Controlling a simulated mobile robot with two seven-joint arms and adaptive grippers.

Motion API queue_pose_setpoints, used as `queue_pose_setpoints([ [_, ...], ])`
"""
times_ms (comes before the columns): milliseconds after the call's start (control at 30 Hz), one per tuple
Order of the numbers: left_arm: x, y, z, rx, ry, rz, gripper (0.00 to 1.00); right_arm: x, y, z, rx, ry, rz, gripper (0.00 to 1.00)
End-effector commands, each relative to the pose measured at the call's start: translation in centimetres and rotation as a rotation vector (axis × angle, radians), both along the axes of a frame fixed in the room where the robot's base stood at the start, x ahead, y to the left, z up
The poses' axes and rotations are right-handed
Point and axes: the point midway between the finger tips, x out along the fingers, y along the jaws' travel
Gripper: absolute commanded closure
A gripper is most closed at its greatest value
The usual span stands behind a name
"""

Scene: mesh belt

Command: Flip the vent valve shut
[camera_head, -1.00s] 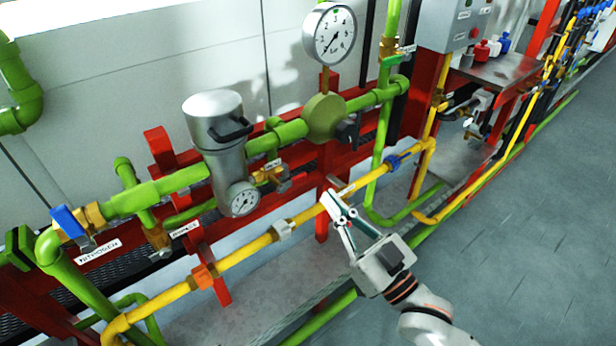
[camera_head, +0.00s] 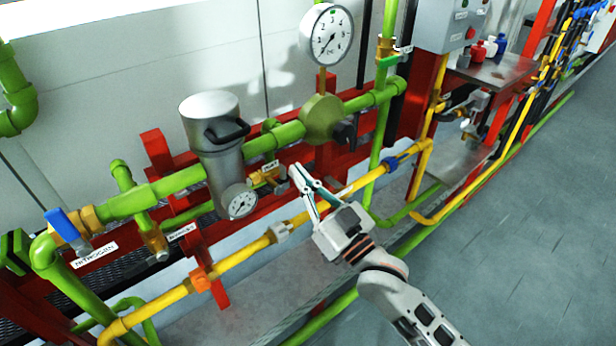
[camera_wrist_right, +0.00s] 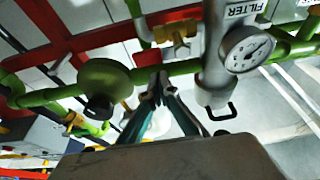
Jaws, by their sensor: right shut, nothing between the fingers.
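The small brass valve (camera_head: 262,177) with a white tag, apparently the vent valve, sits on the green pipework just right of the grey filter's gauge in the head view. Its tag is too small to read surely. Brass fittings, probably the same valve, show in the wrist view (camera_wrist_right: 178,32) beyond my fingers. My right gripper (camera_head: 298,174) is shut and empty, its fingertips just right of the valve; whether they touch its handle cannot be told. In the wrist view its fingertips (camera_wrist_right: 157,80) point up toward the green pipe. My left gripper is not in view.
The grey filter (camera_head: 212,125) with its gauge (camera_head: 239,201) stands left of the valve. The green regulator (camera_head: 322,119) is above right. A yellow pipe (camera_head: 245,252) runs below, close to my right gripper. The grey floor (camera_head: 500,240) at right is clear.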

Motion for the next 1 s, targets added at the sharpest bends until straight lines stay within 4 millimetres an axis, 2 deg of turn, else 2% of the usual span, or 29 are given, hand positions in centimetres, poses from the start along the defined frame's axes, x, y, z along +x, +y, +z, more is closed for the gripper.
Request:
queue_pose_setpoints([
  [33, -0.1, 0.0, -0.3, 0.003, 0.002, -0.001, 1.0, 0.0, 0.0, -0.8, 0.0, 0.001, 0.0, 1.0],
  [200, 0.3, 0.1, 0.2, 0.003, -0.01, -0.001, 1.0, 0.0, 0.0, -1.5, 0.001, -0.002, 0.0, 1.0],
  [1000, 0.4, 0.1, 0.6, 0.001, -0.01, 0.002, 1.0, 0.4, -0.1, -1.7, 0.056, 0.035, -0.001, 1.0],
])
